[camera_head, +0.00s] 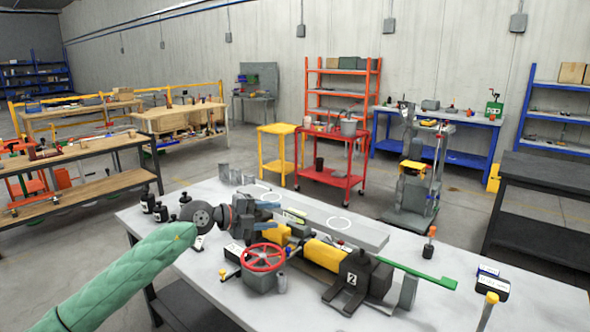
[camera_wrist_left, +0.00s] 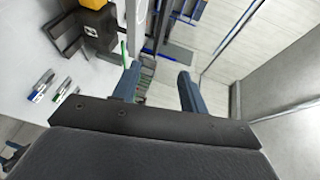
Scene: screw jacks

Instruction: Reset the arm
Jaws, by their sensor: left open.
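My left gripper (camera_wrist_left: 157,84) shows in the left wrist view as two dark blue-grey fingers, spread apart with nothing between them. On the grey table (camera_head: 425,312) lies a long assembly with a yellow cylinder (camera_head: 322,254) and a black block marked 2 (camera_head: 366,277). A red handwheel (camera_head: 263,257) stands in front of it.
A green bar (camera_head: 430,275) extends right from the assembly. Small labelled boxes (camera_head: 490,285) lie at the right. Behind stand a red cart (camera_head: 328,178) and an orange shelf (camera_head: 342,75).

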